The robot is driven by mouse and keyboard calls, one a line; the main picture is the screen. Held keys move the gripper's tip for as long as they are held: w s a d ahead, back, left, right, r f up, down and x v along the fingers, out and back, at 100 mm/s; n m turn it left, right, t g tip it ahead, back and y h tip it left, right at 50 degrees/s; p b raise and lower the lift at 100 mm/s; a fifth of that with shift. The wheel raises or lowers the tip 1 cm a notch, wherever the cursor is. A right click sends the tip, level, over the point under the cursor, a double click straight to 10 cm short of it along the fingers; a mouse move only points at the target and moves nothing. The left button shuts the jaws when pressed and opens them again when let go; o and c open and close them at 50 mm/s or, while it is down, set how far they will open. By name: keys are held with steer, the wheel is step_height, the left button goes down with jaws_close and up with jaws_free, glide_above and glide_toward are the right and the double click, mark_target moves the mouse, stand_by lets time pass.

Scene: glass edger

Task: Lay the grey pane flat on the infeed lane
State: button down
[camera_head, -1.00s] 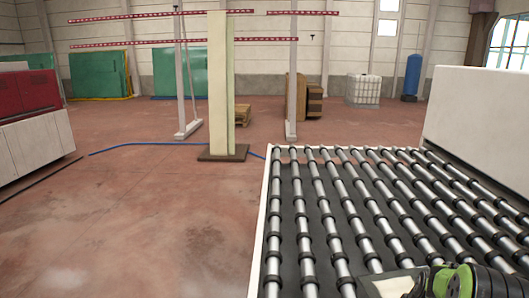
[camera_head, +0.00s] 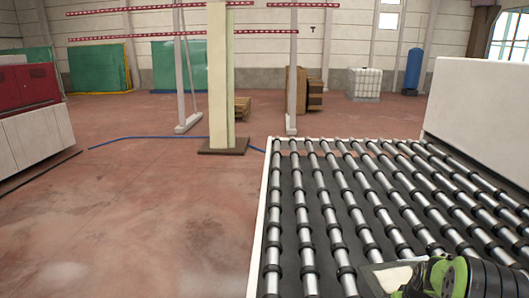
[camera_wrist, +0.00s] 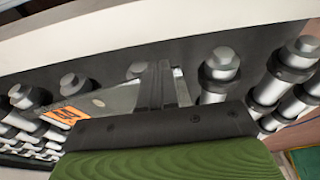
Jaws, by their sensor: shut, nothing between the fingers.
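A thin grey, see-through pane (camera_wrist: 118,99) with an orange label (camera_wrist: 64,117) shows over the rollers in the wrist view, left of and behind the fingers. It looks roughly level, but I cannot tell whether it rests fully on the rollers. My gripper (camera_wrist: 165,72) is shut and empty, its fingers beside or over the pane's right part; contact is unclear. The roller bed (camera_head: 318,220), which looks like the infeed lane, fills the lower right of the head view. My green and black wrist is at its near edge, beside a pale patch (camera_head: 397,273) that may be part of the pane.
A white machine housing (camera_head: 478,120) borders the rollers on the right. A tall pale panel (camera_head: 218,85) on a dark base stands beyond them. A red and white cabinet (camera_head: 35,115) is at left. The floor (camera_head: 150,215) left of the rollers is clear.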

steer(key=shift+w, duration=0.5)
steer(key=shift+w, duration=0.1)
steer(key=shift+w+d+p, duration=0.1)
steer(key=shift+w+p, duration=0.2)
steer(key=shift+w, duration=0.7)
steer(key=shift+s, duration=0.25)
steer(key=shift+s+f, duration=0.1)
steer(key=shift+s, duration=0.05)
steer(key=shift+s+b, duration=0.6)
steer(key=shift+s, duration=0.4)
steer(key=w+p+v, duration=0.2)
steer(key=p+v, duration=0.3)
steer(key=v, duration=0.3)
steer(key=shift+r, duration=0.25)
